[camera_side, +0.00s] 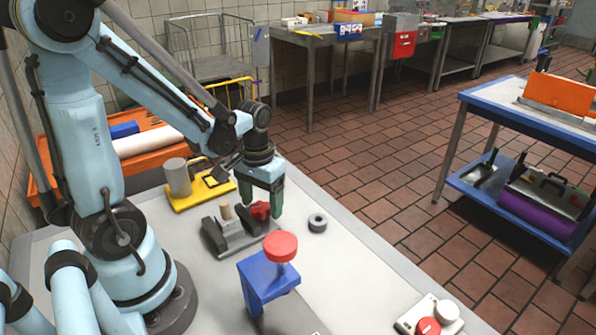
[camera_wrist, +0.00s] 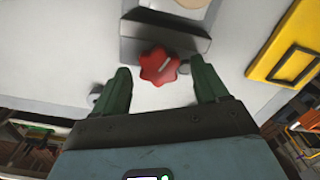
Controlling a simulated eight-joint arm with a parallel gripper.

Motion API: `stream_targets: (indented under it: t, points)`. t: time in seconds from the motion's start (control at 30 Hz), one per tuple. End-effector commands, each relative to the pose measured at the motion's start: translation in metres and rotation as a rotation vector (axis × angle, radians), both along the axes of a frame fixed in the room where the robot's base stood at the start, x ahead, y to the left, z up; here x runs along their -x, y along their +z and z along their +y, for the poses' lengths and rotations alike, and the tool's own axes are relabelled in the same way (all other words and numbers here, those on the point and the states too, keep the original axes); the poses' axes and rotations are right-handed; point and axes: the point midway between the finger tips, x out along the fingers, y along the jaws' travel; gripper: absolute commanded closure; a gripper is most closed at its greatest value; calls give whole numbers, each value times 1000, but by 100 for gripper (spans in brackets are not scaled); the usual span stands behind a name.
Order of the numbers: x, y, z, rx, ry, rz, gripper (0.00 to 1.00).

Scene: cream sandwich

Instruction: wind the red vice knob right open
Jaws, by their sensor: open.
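The red vice knob (camera_side: 260,211) sits at one end of the grey vice (camera_side: 225,240) on the light grey table. In the wrist view the lobed knob (camera_wrist: 159,67) shows beyond the gripper body, with the vice's grey block (camera_wrist: 165,43) behind it. A tan round peg (camera_side: 226,211) stands at the vice; I cannot tell whether the jaws clamp it. My gripper (camera_side: 259,204) points down over the knob. In the wrist view its green fingers (camera_wrist: 160,73) are open, one on each side of the knob, with gaps visible.
A blue stand with a red round top (camera_side: 281,245) stands close in front of the vice. A yellow tray (camera_side: 202,193) with a grey cylinder (camera_side: 178,177) is behind. A white box with knobs (camera_side: 428,316) is front right.

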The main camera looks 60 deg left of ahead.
Motion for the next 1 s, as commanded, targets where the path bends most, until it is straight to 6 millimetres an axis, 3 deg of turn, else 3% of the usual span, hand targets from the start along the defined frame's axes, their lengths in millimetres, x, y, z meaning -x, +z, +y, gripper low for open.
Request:
stream_targets:
  t: [0.27, 1.0]
  points:
    - [0, 14, 0, 0, 0, 0, 27]
    - [0, 107, 0, 0, 0, 0, 27]
